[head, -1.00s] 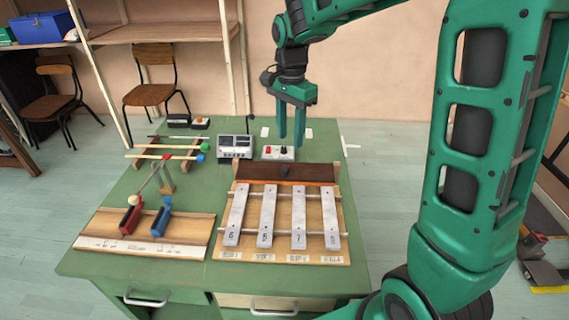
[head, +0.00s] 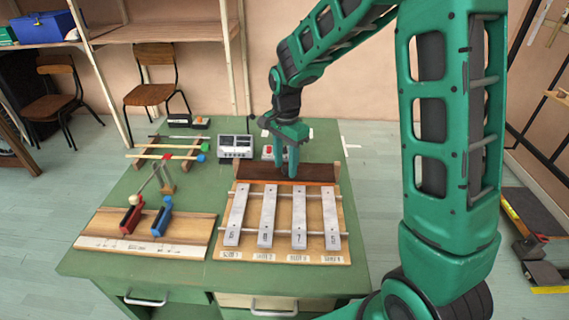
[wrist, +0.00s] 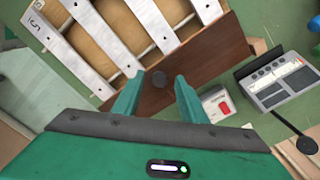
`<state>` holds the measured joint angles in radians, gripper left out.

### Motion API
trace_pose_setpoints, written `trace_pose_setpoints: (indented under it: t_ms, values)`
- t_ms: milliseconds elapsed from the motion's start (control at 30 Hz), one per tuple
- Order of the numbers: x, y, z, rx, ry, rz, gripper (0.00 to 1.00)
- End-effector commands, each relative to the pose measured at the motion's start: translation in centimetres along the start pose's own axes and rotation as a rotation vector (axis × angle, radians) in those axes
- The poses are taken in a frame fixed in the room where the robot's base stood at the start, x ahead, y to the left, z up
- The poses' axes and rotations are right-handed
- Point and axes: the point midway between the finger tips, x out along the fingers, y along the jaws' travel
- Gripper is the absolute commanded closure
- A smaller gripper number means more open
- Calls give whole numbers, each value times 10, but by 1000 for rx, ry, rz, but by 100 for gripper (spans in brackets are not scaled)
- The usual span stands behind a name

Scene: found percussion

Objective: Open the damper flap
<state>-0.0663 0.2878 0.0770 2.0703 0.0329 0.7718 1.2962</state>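The damper flap (head: 255,171) is a dark brown wooden panel along the far end of the metal bars (head: 268,212), with an orange-red strip on its near edge. It also shows in the wrist view (wrist: 207,48). A dark round knob (wrist: 158,79) stands out from the flap. My gripper (head: 285,171) is open, with its fingertips down at the flap. In the wrist view my gripper (wrist: 156,88) has a finger on each side of the knob, with visible gaps. I cannot tell how deep the fingers reach. The fingers hide the knob in the head view.
A grey control box (head: 236,147) and a white switch box with a red button (wrist: 218,104) stand behind the flap. Mallets (head: 165,158) lie at the back left. A wooden board (head: 110,226) with red and blue blocks lies at the left. Green table top is bare at right.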

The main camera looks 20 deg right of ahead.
Motion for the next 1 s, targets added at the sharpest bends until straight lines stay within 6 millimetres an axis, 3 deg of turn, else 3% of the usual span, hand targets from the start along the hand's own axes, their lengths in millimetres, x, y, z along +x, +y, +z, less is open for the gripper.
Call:
trace_pose_setpoints:
  t_ms: [267,433,1000]
  values:
    - [1,0,0,0,0,0,61]
    - [1,0,0,0,0,-1,100]
    - [-6,-8,-7,1,-94,91,100]
